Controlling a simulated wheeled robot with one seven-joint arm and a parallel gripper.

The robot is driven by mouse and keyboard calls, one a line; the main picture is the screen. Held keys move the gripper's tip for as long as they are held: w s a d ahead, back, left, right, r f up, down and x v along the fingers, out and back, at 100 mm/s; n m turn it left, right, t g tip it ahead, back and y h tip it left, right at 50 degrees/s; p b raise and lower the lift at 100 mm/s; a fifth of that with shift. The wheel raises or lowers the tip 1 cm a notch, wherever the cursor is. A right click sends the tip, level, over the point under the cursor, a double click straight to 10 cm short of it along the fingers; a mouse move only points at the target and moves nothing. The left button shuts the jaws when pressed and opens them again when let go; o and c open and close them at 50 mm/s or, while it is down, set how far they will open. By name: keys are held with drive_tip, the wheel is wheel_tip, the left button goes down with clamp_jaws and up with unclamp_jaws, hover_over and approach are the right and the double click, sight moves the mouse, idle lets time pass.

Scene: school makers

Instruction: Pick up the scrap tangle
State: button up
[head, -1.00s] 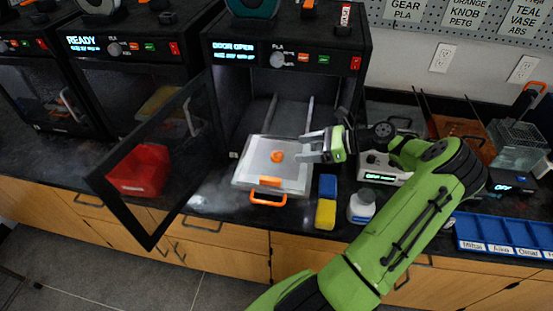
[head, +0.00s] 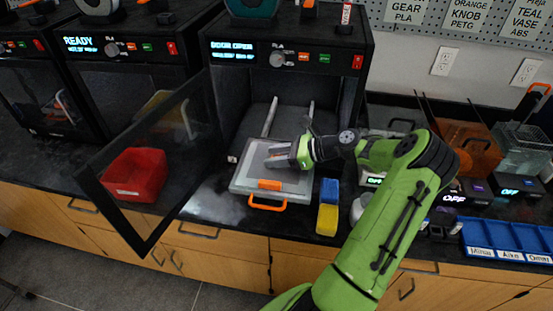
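My gripper (head: 273,156) is over the light build plate (head: 243,183), which sits slid out at the front of the open printer. Its grey fingers point left, low over the plate. No scrap tangle shows clearly now. The small orange piece seen earlier on the plate, which may be the tangle, is hidden behind or between my fingers. I cannot tell whether the fingers are open, or shut on it.
The open printer door (head: 150,165) juts out at the left, with a red bin (head: 136,174) behind its pane. The plate's orange handle (head: 267,204) faces front. A blue and yellow block (head: 328,205) stands right of the plate. A blue labelled tray (head: 510,240) is at right.

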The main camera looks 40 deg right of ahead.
drive_tip(key=c, duration=0.4)
